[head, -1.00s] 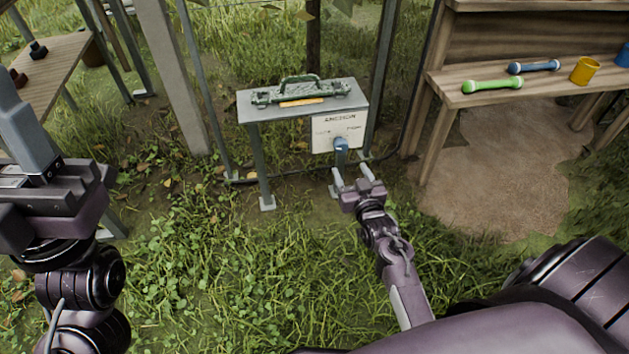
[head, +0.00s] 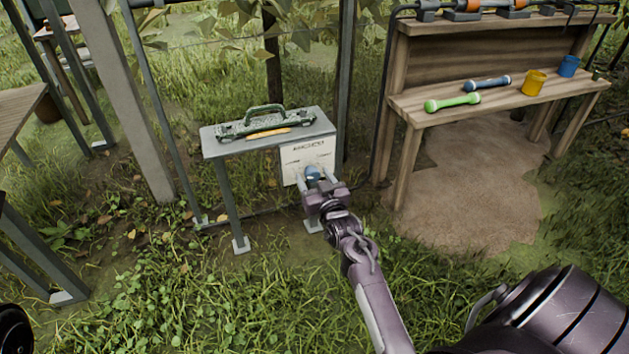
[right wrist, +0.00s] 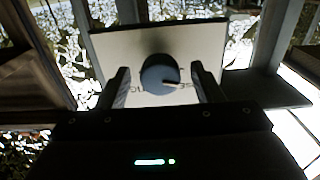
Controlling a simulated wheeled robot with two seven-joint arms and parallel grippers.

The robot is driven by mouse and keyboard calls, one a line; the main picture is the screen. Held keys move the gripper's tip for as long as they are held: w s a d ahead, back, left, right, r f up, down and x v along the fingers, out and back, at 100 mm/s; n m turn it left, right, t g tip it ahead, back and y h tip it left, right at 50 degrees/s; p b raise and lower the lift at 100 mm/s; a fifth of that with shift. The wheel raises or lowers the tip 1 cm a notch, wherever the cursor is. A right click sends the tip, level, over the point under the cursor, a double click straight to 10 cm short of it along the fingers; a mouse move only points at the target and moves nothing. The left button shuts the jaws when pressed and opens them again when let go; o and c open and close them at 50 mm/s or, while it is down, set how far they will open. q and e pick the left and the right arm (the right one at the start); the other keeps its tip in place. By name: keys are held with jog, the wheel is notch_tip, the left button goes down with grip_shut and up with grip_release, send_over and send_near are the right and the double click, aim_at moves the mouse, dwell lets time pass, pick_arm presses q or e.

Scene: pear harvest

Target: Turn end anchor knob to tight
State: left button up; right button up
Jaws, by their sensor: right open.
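The blue anchor knob (head: 312,173) sits on a white lettered panel (head: 291,172) at the front of a small grey stand. In the right wrist view the knob (right wrist: 160,77) shows round and grey-blue, with a pale mark pointing right and slightly down. Lettering at both sides of it is partly covered. My right gripper (head: 315,177) is open at the panel. In the right wrist view its fingers (right wrist: 160,70) stand one on each side of the knob, with gaps visible. My left gripper is out of view.
A green-grey toolbox-like item (head: 262,123) and an orange strip (head: 268,133) lie on the grey stand (head: 222,150). A wooden bench (head: 410,105) at right holds green and blue bars and yellow and blue cups. A concrete post (head: 140,110) stands left. Grass in front is open.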

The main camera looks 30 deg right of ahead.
jog(key=c, duration=1)
